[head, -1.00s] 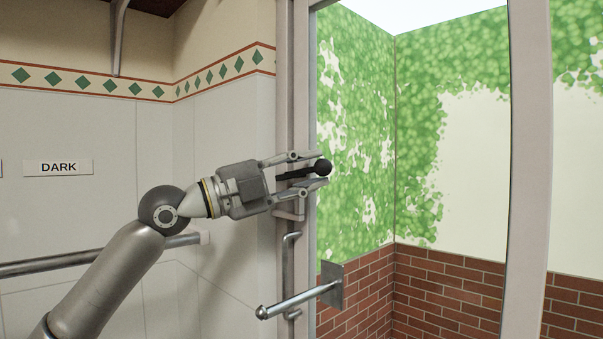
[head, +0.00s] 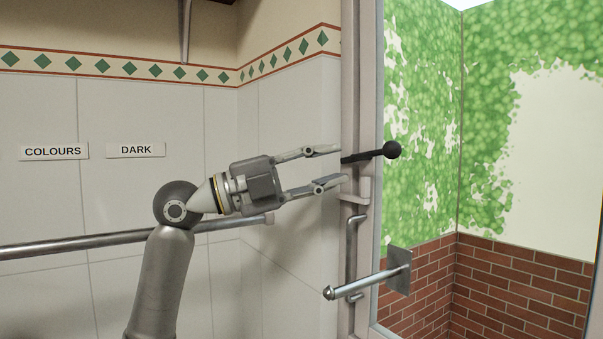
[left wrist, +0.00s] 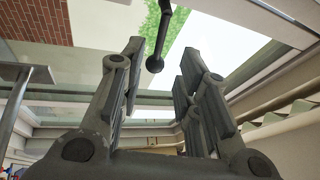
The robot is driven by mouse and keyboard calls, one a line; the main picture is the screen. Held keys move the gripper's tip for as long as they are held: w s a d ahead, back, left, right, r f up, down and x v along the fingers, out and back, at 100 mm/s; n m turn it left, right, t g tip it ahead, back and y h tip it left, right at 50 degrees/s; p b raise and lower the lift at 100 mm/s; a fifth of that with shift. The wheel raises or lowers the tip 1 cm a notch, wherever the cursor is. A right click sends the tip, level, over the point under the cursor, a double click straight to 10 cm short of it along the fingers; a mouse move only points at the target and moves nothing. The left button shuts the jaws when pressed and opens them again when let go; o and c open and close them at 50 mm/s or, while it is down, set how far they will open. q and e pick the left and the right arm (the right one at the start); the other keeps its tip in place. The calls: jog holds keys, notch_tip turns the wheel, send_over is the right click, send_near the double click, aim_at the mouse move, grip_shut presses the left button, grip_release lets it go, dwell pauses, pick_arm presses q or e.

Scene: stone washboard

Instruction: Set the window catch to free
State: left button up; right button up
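The window catch (head: 368,155) is a black lever with a round ball knob on the window's frame. In the head view it points right, nearly level and slightly raised toward the knob. It also shows in the left wrist view (left wrist: 157,48), hanging into the gap beyond the fingers. My left gripper (head: 342,166) is open and empty, left of the catch. Its fingertips are near the frame and short of the knob, with no visible contact. No marking for the catch's positions shows. My right gripper is not in view.
A metal handle bar (head: 368,280) juts out below the catch, beside a vertical rod (head: 352,255) on the frame. A long rail (head: 100,243) runs along the tiled wall behind my arm. Signs reading COLOURS (head: 54,152) and DARK (head: 136,150) are on the wall.

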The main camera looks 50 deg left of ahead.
pick_arm(q)
jog(key=shift+v, duration=1.8)
jog(key=shift+d, duration=0.1)
